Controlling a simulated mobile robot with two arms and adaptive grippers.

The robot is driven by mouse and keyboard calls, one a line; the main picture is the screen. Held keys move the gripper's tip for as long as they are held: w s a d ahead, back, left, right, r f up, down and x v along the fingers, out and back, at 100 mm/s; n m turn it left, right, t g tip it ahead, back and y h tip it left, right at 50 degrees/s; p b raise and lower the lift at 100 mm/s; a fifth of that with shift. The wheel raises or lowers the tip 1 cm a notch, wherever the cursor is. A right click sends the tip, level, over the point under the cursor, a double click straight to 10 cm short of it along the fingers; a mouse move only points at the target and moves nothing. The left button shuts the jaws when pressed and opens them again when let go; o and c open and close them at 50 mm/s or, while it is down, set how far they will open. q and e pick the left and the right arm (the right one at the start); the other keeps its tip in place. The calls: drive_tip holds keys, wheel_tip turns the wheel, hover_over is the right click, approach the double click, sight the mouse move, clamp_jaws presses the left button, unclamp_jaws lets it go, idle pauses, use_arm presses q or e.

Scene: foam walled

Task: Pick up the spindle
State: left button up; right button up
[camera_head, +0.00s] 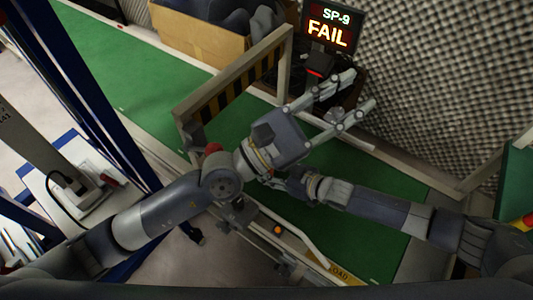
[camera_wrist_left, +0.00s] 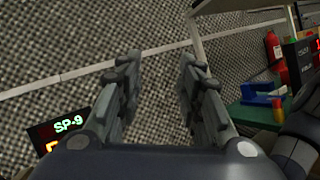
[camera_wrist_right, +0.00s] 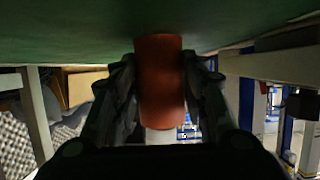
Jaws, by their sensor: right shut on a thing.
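A red-brown cylinder (camera_wrist_right: 160,80) with a pale lower end, which I take to be the spindle, stands between the fingers of my right gripper (camera_wrist_right: 160,98) in the right wrist view. The fingers are shut on its two sides. In the head view my left arm hides most of the right gripper (camera_head: 283,182), and a bit of red (camera_head: 212,149) shows past that arm. My left gripper (camera_head: 360,90) is open and empty, its fingers spread in front of the display. Its open fingers also show in the left wrist view (camera_wrist_left: 160,65).
A display reading SP-9 FAIL (camera_head: 329,28) stands at the back near a dark device with a red top (camera_head: 317,72). A striped barrier (camera_head: 232,92) crosses the green belt (camera_head: 150,85). A cardboard box (camera_head: 195,35) stands behind. Foam walling (camera_head: 440,80) closes the right side.

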use_arm(q)
drive_tip(key=w+a+f+n+t+y, duration=0.1)
drive_tip(key=a+f+n+t+y, duration=0.3)
drive_tip(key=a+f+n+y, duration=0.65)
drive_tip(key=a+f+n+t+y, duration=0.4)
drive_tip(key=a+f+t+y, duration=0.1)
drive_tip(key=f, duration=1)
drive_tip(key=shift+g, duration=0.3)
drive_tip(key=shift+f+x, duration=0.2)
drive_tip(key=shift+x, duration=1.85)
drive_tip(key=shift+f+x, duration=0.15)
drive_tip(key=shift+x, duration=1.85)
drive_tip(key=shift+f+x, duration=0.2)
drive_tip(key=shift+x, duration=1.85)
drive_tip(key=shift+a, duration=0.15)
drive_tip(key=shift+c, duration=0.3)
clamp_jaws()
